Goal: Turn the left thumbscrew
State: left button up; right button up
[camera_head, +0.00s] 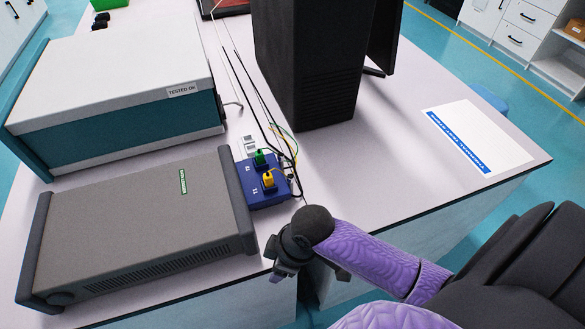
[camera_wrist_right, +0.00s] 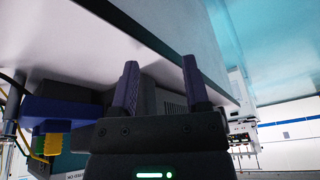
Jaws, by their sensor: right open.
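No thumbscrew can be made out clearly in either view. A grey instrument (camera_head: 135,225) with dark end frames lies at the front left of the bench. A blue box (camera_head: 268,190) with a green plug (camera_head: 260,158) and a yellow plug (camera_head: 269,180) stands against its right end. My right gripper (camera_head: 283,268) is at the bench's front edge, just right of the instrument's front corner. In the right wrist view its two fingers (camera_wrist_right: 160,88) are apart with nothing between them, and the blue box (camera_wrist_right: 62,112) shows at the left. My left gripper is not in view.
A larger white and teal instrument (camera_head: 115,85) stands behind the grey one. A black tower (camera_head: 305,65) stands at the back middle. Thin cables run beside the blue box. A white sheet with a blue strip (camera_head: 478,136) lies at the right, with clear bench around it.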

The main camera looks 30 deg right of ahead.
aim_at(291, 176)
jog(key=w+d+r+n, duration=0.1)
jog(key=w+d, duration=0.1)
jog(key=w+d+r+n, duration=0.1)
jog(key=w+d+r, duration=0.1)
jog(key=w, duration=0.1)
jog(key=w+d+r+n+g, duration=0.1)
jog(key=w+d, duration=0.1)
jog(key=shift+w+d+r, duration=0.15)
jog(key=shift+d+r, duration=0.1)
jog(key=shift+d, duration=0.1)
jog(key=w+d+r+t, duration=0.1)
jog(key=w+d+r, duration=0.4)
jog(key=d+r, duration=0.4)
jog(key=shift+y, duration=0.4)
jog(key=b+x, duration=0.2)
jog(key=x, duration=0.7)
jog(key=shift+s+d, duration=0.1)
jog(key=shift+f+b, duration=0.35)
jog(key=shift+f, duration=0.05)
grip_shut()
